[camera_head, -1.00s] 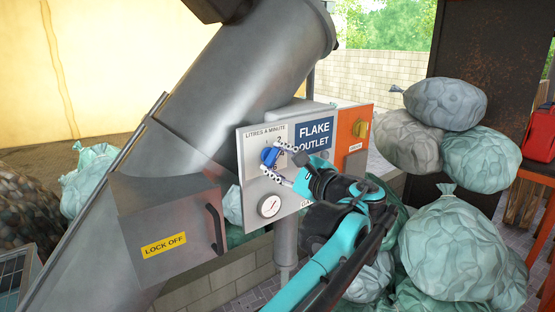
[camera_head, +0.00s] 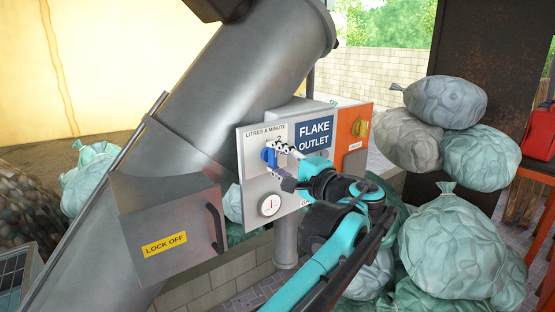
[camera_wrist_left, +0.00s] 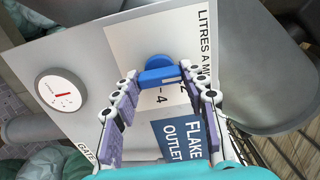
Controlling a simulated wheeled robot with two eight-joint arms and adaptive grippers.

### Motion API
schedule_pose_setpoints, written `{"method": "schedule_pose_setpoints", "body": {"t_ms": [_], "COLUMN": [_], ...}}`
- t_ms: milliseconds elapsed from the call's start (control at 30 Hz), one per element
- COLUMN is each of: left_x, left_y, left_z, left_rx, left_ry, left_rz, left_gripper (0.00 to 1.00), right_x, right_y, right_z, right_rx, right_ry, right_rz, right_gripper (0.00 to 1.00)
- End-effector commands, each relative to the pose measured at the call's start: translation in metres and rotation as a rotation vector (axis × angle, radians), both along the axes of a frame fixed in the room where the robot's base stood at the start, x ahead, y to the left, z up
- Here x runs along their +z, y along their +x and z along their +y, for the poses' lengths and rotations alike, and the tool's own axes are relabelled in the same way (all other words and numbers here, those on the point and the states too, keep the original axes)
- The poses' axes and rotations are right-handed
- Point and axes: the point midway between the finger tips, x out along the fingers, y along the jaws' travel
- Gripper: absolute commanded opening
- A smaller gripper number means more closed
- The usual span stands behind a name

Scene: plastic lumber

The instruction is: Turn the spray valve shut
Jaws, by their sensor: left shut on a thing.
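The blue valve knob (camera_head: 268,155) is on the light panel (camera_head: 247,189), under the "LITRES A MINUTE" label. My left gripper (camera_head: 275,161) is shut on the knob, with one finger above it and one below in the head view. In the left wrist view the knob (camera_wrist_left: 158,70) sits between the two fingertips (camera_wrist_left: 158,76), and its handle lies roughly across the picture. A "4" shows on the scale beside it. The gauge (camera_head: 270,205) below the knob has its needle near upright in the head view. My right gripper is not in view.
A sloping metal chute (camera_head: 240,75) and a "LOCK OFF" box (camera_head: 180,215) with a handle stand left of the panel. Filled bags (camera_head: 455,240) crowd the right side.

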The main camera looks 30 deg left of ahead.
Motion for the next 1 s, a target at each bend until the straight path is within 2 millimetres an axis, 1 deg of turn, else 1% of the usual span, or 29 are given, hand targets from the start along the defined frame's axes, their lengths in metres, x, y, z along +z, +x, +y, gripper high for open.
{"method": "schedule_pose_setpoints", "body": {"t_ms": [500,533,567,600,867,1000], "left_x": [-0.0005,-0.0005,-0.0005,-0.0004,-0.0002,-0.0002], "left_y": [-0.0001,-0.0001,-0.0001,-0.0001,-0.0001,-0.003], "left_z": [0.0,0.0,0.0,0.0,-0.0002,-0.0082], "left_rx": [0.0,0.0,0.0,0.0,0.0,-0.001], "left_ry": [-0.008,-0.008,-0.008,-0.008,-0.008,-0.007], "left_rz": [-0.017,-0.017,-0.017,-0.017,-0.016,-0.017], "left_gripper": [0.14,0.51,0.58,0.64,0.64,0.64], "right_x": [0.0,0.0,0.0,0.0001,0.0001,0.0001], "right_y": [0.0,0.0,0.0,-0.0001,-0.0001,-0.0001], "right_z": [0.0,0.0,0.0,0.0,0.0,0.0], "right_rx": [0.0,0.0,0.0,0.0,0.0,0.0], "right_ry": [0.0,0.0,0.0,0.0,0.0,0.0], "right_rz": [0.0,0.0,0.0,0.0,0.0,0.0], "right_gripper": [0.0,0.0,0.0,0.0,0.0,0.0]}}
